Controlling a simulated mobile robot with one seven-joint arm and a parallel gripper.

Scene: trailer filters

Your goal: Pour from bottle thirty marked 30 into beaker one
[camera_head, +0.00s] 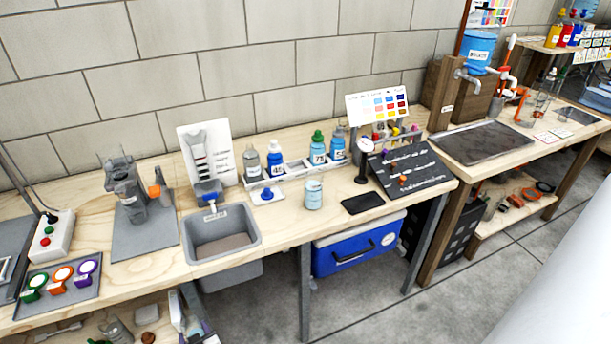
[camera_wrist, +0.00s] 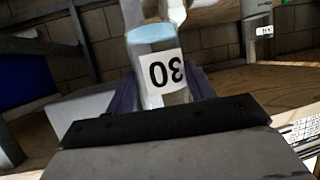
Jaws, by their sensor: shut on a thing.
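I cannot tell the bottle's true tilt. My gripper is not seen in the head view. A small pale container with a label (camera_head: 314,194) stands on the bench there, in front of the bottle rack; its marking is too small to read, so I cannot tell if it is beaker one.
Several bottles stand in the rack (camera_head: 292,170), including a blue one (camera_head: 276,166) and a green-capped one (camera_head: 318,147). A grey basin (camera_head: 222,228), a black pad (camera_head: 362,203) and a dark sloped board (camera_head: 412,168) are nearby. A blue cooler (camera_head: 358,243) is under the bench.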

